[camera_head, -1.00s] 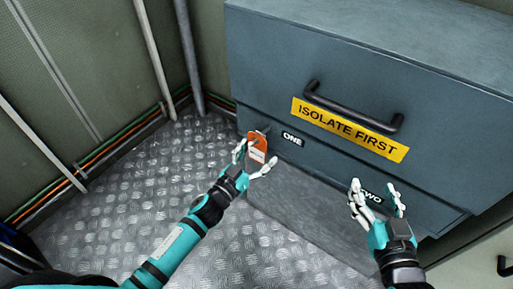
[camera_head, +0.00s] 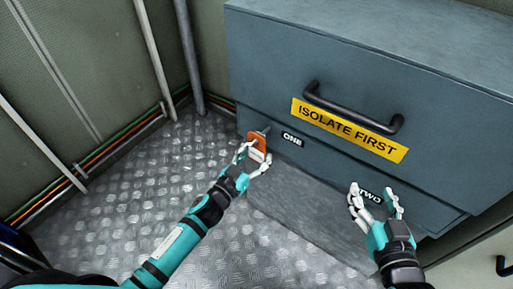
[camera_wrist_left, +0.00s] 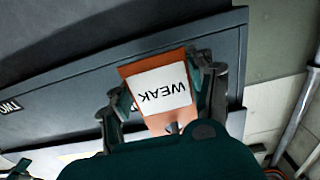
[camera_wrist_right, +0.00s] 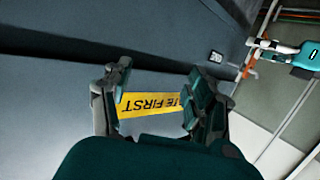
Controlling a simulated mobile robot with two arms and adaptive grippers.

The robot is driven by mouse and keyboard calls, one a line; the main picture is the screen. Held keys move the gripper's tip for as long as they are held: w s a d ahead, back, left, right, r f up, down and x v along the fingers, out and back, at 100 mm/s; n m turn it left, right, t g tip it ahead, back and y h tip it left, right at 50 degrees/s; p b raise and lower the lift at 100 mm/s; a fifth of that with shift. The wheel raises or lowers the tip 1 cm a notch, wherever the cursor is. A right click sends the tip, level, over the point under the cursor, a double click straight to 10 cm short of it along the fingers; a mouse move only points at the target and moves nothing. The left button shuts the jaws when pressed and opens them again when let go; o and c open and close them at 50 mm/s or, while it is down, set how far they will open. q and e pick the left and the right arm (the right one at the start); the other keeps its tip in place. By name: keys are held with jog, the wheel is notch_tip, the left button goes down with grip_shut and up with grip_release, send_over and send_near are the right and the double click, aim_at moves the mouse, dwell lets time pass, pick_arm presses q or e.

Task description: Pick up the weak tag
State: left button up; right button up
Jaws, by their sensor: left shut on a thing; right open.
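The weak tag (camera_head: 258,143) is an orange tag with a white label, hanging at a small peg on the lower left of the grey-blue cabinet, beside the ONE label. In the left wrist view the tag (camera_wrist_left: 160,87) shows the word WEAK upside down, between my fingers. My left gripper (camera_head: 254,158) is shut on the tag, with its fingers on both sides of it. Whether the tag still hangs on the peg is hard to tell. My right gripper (camera_head: 375,198) is open and empty in front of the TWO label; it also shows in the right wrist view (camera_wrist_right: 155,108).
The cabinet (camera_head: 275,60) has a black handle (camera_head: 352,108) and a yellow ISOLATE FIRST sign (camera_head: 348,130). Labels ONE (camera_head: 292,139) and TWO (camera_head: 370,196) sit on its lower part. Pipes and cables run along the left wall. The metal floor (camera_head: 110,190) is clear.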

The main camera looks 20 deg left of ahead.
pick_arm(q)
jog(key=shift+r, duration=0.1)
jog(key=c, duration=0.6)
jog(key=shift+r+p, duration=0.15)
jog(key=shift+p, duration=0.2)
grip_shut()
pick_arm(e)
jog(key=shift+s+d+f+g+h, duration=0.15)
jog(key=shift+s+f+g, duration=0.2)
jog(key=shift+f, duration=0.25)
jog(key=shift+s+d+f+g+h, duration=0.15)
jog(key=shift+s+f+g, duration=0.1)
jog(key=shift+f+g, duration=0.25)
jog(key=shift+s+d+f+g+h, duration=0.15)
jog(key=shift+s+f+g, duration=0.15)
jog(key=shift+f, duration=0.35)
pick_arm(q)
jog(key=shift+s, duration=0.1)
